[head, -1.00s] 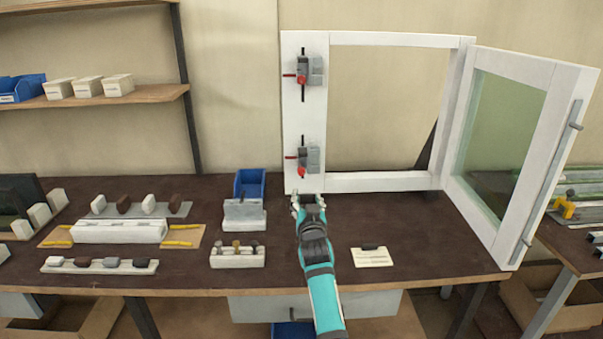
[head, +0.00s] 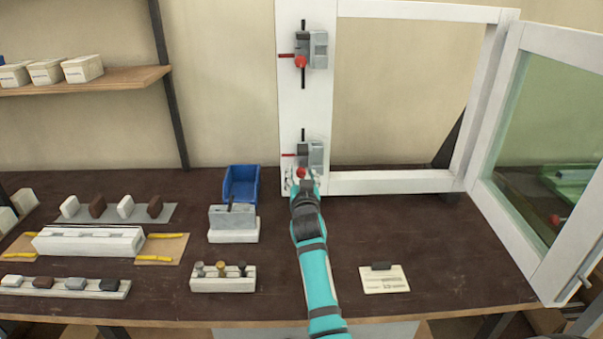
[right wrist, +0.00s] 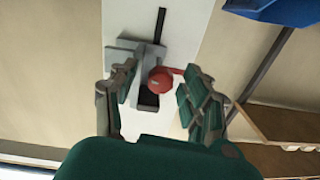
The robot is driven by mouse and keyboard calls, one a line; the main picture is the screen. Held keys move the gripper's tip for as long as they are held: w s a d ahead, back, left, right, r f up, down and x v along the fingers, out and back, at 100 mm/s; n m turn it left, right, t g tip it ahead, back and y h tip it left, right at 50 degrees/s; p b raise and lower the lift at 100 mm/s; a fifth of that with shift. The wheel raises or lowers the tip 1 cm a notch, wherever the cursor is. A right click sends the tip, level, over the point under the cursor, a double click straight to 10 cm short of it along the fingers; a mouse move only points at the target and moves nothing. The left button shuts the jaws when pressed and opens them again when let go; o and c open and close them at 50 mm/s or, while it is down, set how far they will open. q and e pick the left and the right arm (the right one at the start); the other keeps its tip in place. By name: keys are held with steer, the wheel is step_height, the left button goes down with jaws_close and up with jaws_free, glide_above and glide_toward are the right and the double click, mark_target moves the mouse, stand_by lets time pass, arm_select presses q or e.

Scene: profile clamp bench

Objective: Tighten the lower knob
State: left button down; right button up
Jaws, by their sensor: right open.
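The lower knob (head: 300,172) is a small red ball on the grey lower clamp (head: 316,153), fixed to the left post of the white frame (head: 296,110). My right gripper (head: 301,181) is at this knob, its fingers just in front of and below it in the head view. In the right wrist view the red knob (right wrist: 160,80) shows between the two spread fingers of my right gripper (right wrist: 162,100), with gaps on both sides. The upper clamp (head: 318,50) has its own red knob (head: 300,62). My left gripper is not in view.
A glazed sash (head: 510,110) stands open at the right of the frame. A blue bin (head: 241,184), a grey block on a stand (head: 232,220) and a rack with several pegs (head: 223,278) are left of my arm. A card (head: 384,279) lies on the right.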

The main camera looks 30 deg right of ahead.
steer(key=shift+s+a+r, duration=0.25)
steer(key=shift+s+r, duration=0.05)
steer(key=shift+c, duration=2.8)
steer(key=shift+d+f, duration=0.1)
jaws_close()
steer(key=shift+w+m, duration=0.1)
steer(key=shift+m, duration=0.2)
steer(key=shift+m+b, duration=0.35)
steer(key=shift+m, duration=0.35)
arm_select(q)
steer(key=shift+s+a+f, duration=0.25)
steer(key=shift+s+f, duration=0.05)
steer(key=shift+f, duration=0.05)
